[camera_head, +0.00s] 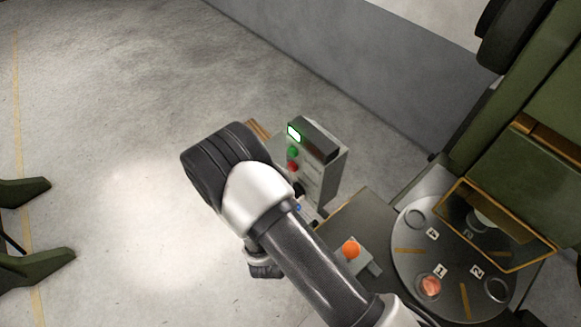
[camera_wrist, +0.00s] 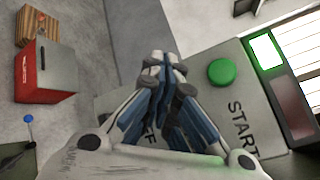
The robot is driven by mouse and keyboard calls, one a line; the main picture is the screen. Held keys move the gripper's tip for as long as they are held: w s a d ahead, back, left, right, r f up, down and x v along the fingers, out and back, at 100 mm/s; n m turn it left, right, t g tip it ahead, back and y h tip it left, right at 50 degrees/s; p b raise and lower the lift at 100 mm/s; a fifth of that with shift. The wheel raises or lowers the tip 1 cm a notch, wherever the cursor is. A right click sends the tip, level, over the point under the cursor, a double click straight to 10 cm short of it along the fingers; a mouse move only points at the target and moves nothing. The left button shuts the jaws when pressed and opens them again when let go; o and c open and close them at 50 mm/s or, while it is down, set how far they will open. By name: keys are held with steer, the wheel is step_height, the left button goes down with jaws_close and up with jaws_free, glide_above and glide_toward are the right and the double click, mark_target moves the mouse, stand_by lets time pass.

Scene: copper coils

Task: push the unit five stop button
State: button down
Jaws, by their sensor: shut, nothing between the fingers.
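The grey control box (camera_head: 320,165) stands upright in the head view, with a lit green display (camera_head: 294,133), a green button (camera_head: 293,152) and a red button (camera_head: 292,167) below it. In the wrist view the green button (camera_wrist: 222,72) sits beside the word START, right of my gripper (camera_wrist: 165,62). My gripper is shut and empty, with its fingertips over the panel. The red button does not show in the wrist view; the fingers cover part of the panel. I cannot tell whether the fingers touch it.
A round turntable (camera_head: 405,270) with numbered places and a copper-coloured piece (camera_head: 429,286) is at the right. An orange knob (camera_head: 350,249) on a small block is near my arm. In the wrist view a red box (camera_wrist: 45,72) is at the left. Open floor lies left.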

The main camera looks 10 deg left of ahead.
steer(key=shift+w+d, duration=0.25)
steer(key=shift+w, duration=0.05)
steer(key=shift+w+d, duration=0.35)
steer(key=shift+w, duration=0.05)
stand_by(0.8)
stand_by(0.3)
steer(key=shift+s+a, duration=0.6)
steer(key=shift+s, duration=0.1)
steer(key=s+a, duration=0.3)
steer(key=shift+s+a, duration=0.15)
steer(key=shift+s, duration=0.25)
stand_by(0.8)
